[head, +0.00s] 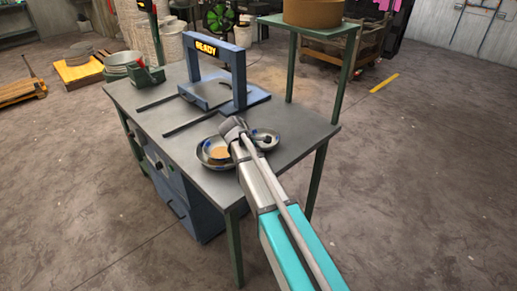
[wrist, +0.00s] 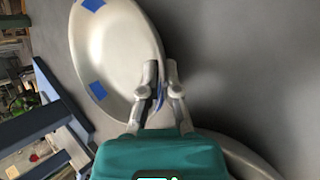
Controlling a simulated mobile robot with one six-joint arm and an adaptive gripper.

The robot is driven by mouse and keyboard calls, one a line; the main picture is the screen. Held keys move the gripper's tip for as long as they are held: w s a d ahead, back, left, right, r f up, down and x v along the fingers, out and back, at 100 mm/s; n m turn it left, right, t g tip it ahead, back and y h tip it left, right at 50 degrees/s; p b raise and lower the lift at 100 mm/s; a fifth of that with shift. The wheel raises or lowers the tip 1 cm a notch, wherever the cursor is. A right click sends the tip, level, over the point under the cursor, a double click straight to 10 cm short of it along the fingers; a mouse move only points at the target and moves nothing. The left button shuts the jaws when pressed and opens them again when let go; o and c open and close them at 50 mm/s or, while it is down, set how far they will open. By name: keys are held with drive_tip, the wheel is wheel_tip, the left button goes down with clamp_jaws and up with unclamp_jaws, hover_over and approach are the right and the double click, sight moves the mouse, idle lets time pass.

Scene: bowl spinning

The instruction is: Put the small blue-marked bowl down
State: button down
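The small blue-marked bowl (wrist: 112,45) is pale metal with blue patches and fills the upper left of the wrist view. My gripper (wrist: 161,72) has a finger on each side of its rim, with a blue patch between them. In the head view the small bowl (head: 274,142) shows at the end of my arm, low at the right part of the workbench (head: 180,120). I cannot tell whether it touches the top. My gripper's fingertips are partly hidden there.
A larger blue-marked bowl (head: 204,157) with something tan inside stands just left of my gripper. A blue frame machine reading "READY" (head: 240,65) stands behind on the bench. Two dark rails (head: 190,122) lie to the left.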

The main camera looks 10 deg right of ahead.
drive_tip(key=shift+f, duration=0.2)
drive_tip(key=c, duration=0.8)
unclamp_jaws()
drive_tip(key=shift+r, duration=0.2)
drive_tip(key=shift+p+v, duration=1)
drive_tip(key=shift+v, duration=0.15)
drive_tip(key=p+v, duration=0.7)
drive_tip(key=v, duration=0.2)
drive_tip(key=shift+s+a+r, duration=0.15)
drive_tip(key=shift+a+r, duration=0.05)
drive_tip(key=shift+r, duration=0.1)
